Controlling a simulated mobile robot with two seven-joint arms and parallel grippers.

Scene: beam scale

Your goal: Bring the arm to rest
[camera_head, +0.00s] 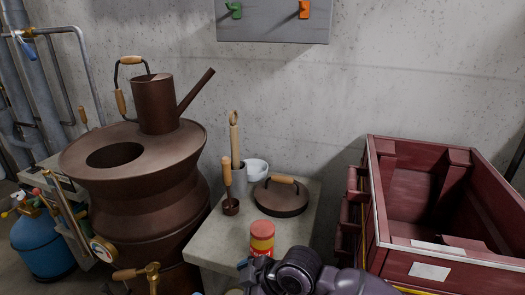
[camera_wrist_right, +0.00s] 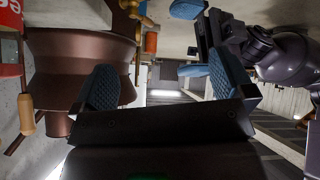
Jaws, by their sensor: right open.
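My right arm (camera_head: 300,270) reaches in at the bottom of the head view, low over the front of the concrete counter.
A large brown stove (camera_head: 150,200) with a watering can (camera_head: 153,103) stands left. A red crate (camera_head: 450,262) stands right.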

